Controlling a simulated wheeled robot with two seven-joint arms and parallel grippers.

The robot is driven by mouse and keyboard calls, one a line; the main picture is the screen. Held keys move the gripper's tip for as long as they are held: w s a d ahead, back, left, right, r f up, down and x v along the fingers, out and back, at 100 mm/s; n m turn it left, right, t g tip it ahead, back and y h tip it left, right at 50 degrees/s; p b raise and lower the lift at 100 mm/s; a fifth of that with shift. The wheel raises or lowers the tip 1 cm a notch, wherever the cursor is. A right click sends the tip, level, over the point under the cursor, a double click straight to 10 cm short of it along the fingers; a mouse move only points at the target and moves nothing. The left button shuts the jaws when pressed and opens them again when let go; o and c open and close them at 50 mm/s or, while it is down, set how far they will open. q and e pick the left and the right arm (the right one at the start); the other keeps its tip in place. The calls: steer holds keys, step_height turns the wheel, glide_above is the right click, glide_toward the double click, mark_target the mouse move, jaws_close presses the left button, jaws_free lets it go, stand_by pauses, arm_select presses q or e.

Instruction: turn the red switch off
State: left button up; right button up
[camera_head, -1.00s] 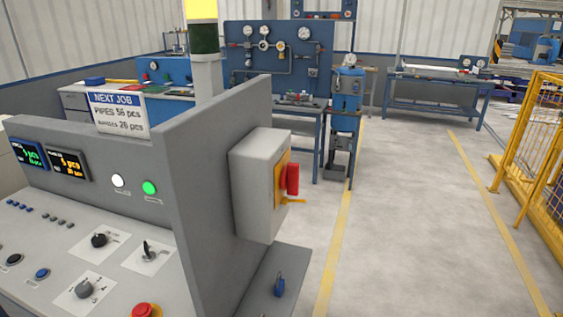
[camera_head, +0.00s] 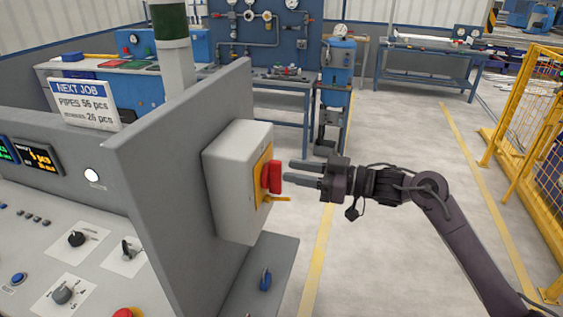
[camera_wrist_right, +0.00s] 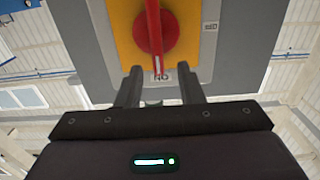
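The red switch (camera_head: 272,177) is a rotary handle on a yellow plate, on the right side of a grey box (camera_head: 238,190) fixed to the console's side panel. My left gripper is not in view.
A yellow tab (camera_head: 278,199) sticks out below the switch. The grey side panel (camera_head: 185,150) and a low ledge with a blue knob (camera_head: 265,279) are beside the box. The floor to the right is open up to a yellow fence (camera_head: 525,120).

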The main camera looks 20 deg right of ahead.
mark_target(273, 177)
steer(key=shift+p+x, duration=0.5)
steer(key=shift+x, duration=1.3)
steer(key=shift+f, duration=0.1)
steer(key=shift+w, duration=0.1)
jaws_close()
